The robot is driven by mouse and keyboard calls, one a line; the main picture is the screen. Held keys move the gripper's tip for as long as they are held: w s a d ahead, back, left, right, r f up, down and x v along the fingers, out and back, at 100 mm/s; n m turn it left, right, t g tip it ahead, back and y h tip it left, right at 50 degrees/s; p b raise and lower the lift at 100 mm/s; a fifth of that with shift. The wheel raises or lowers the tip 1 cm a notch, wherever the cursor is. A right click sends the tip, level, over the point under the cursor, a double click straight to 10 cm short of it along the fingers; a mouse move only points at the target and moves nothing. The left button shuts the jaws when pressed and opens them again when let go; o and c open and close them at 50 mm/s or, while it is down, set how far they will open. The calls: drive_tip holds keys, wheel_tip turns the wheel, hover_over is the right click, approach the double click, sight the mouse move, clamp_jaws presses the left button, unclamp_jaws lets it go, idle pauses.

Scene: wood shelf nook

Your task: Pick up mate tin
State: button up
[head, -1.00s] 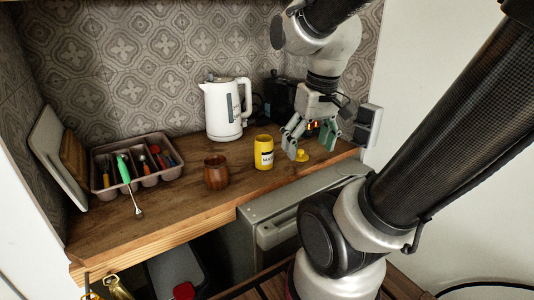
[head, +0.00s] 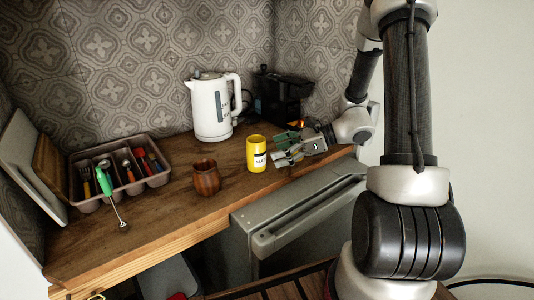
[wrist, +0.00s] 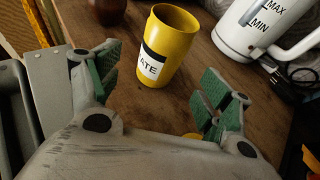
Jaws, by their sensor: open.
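The mate tin (head: 256,154) is a yellow, open-topped cylinder with a black-and-white label. It stands upright on the wooden counter (head: 150,222). In the wrist view the tin (wrist: 168,50) stands ahead, between the lines of the two fingers and beyond their tips. My gripper (head: 278,150) is low over the counter, just right of the tin, lying sideways and pointing at it. Its green-padded fingers are spread and empty in the wrist view (wrist: 160,85).
A brown wooden cup (head: 206,178) stands left of the tin. A white kettle (head: 212,108) and a black machine (head: 278,97) stand behind. A cutlery tray (head: 120,172) is at the left. The counter's front edge is close to the tin.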

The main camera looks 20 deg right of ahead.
sight(256, 155)
drive_tip(key=shift+a+f, duration=0.1)
drive_tip(key=shift+a, duration=0.3)
drive_tip(key=shift+w+x, duration=0.2)
drive_tip(key=shift+x, duration=3.3)
drive_tip(key=c, duration=1.2)
